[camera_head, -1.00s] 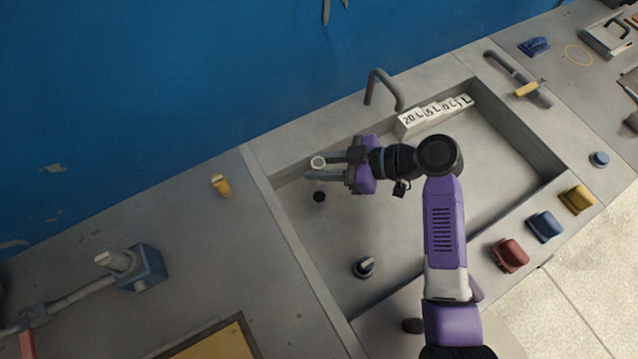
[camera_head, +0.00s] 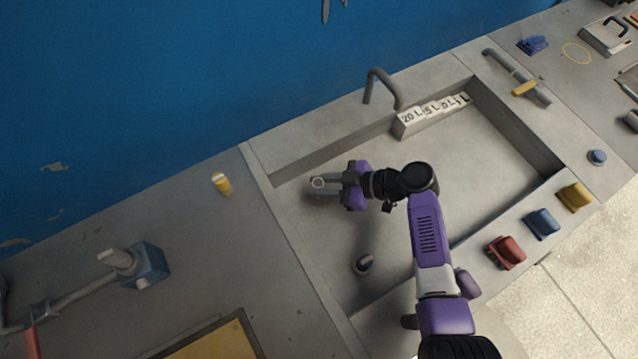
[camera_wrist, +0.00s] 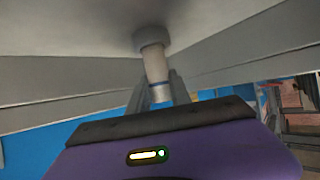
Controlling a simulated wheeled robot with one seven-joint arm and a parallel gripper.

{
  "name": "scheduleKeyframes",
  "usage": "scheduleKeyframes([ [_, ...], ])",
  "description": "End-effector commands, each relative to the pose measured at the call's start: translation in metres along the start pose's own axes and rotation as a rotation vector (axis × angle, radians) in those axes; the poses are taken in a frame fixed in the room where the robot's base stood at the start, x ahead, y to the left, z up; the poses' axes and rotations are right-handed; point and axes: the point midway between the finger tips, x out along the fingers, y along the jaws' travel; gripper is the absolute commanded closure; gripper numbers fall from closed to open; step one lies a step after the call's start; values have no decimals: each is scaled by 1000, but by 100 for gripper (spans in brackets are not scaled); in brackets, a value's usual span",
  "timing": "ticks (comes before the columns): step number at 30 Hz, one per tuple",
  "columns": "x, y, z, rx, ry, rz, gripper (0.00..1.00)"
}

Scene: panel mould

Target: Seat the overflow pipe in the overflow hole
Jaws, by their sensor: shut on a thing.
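My gripper (camera_head: 322,186) is shut on the pale overflow pipe (camera_head: 319,182), whose round open top shows in the head view. The pipe stands roughly upright between the fingers over the basin floor. In the wrist view the pipe (camera_wrist: 155,66) runs from the fingers to a wider grey collar (camera_wrist: 151,38) at the basin floor. I cannot tell whether the collar touches the floor or whether the pipe's end is in the hole.
The basin (camera_head: 470,180) has raised walls around it. A bent spout (camera_head: 382,86) and white numbered blocks (camera_head: 430,116) are at the back. Red (camera_head: 506,252), blue and yellow pieces line the front rim. The basin's right side is clear.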

Motion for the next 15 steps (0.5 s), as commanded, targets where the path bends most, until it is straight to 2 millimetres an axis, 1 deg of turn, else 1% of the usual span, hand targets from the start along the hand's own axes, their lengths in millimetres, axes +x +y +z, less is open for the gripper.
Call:
scheduleKeyframes([
  [5,2,0,3,0,0,0,100],
  [6,1,0,2,1,0,0,70],
  [8,1,0,2,1,0,-1,58],
  [9,1,0,2,1,0,-1,54],
  [15,1,0,2,1,0,-1,54],
])
